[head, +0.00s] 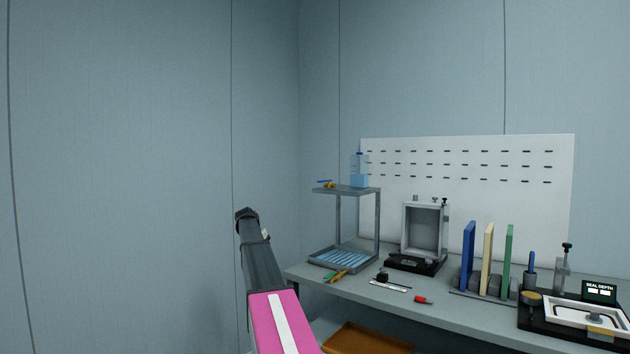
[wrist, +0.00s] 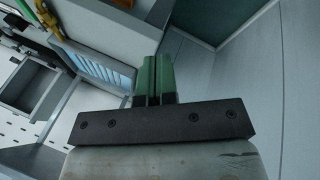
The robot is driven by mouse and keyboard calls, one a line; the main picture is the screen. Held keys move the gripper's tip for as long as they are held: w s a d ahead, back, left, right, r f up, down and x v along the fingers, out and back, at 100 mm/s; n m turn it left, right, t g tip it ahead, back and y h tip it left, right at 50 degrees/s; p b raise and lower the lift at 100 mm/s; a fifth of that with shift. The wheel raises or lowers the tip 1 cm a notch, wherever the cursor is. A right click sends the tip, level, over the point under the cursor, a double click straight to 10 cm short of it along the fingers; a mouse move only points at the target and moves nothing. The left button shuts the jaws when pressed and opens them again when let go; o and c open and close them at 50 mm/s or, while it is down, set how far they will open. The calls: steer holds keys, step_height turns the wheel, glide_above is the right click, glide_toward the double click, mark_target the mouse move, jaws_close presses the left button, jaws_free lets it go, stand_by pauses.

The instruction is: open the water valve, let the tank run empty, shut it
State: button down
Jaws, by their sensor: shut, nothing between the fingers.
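The clear tank (head: 359,169) stands on the upper shelf of a grey stand, with blue water in its lower part and a blue cap. The valve is not clearly visible there.
The stand's lower tray (head: 320,263) has a pale blue ribbed floor. A green-and-brass tool (head: 337,276), a red-handled item (head: 423,300) and a grey frame fixture (head: 425,232) are on the bench (head: 455,318). Upright coloured panels (head: 488,258) stand farther right. The space left of the stand is clear.

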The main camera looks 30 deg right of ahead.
mark_target(325, 181)
steer(key=w+d+r+m+g+h, duration=0.1)
steer(key=w+d+r+m, duration=0.15)
steer(key=d+r, duration=0.75)
steer(key=w+d+r+m+g, duration=0.1)
steer(key=w+d+r+m, duration=0.15)
steer(key=r, duration=1.35)
steer(key=w+d+r+m+h, duration=0.1)
steer(key=w+d+r+m, duration=0.15)
steer(key=d+r, duration=0.7)
steer(key=s+d+f, duration=0.4)
steer(key=s+f, duration=0.1)
steer(key=s, duration=0.1)
steer(key=shift+d+n, duration=0.1)
steer(key=shift+n, duration=0.15)
steer(key=shift+s, duration=0.15)
